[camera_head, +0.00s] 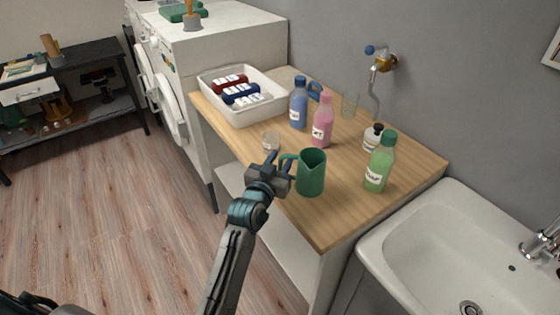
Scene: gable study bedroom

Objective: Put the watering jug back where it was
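The green watering jug (312,174) is upright at the front of the wooden counter (345,222), with its handle to the left. My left gripper (279,165) is at the handle, with one finger on each side of it as seen from here. The view does not show whether the fingers press on the handle or whether the jug's base touches the counter. My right gripper is not in view.
Blue (299,107), pink (322,122) and green (380,165) bottles stand close behind and right of the jug. A white tray (258,113) is further left; a sink (420,232) is right.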

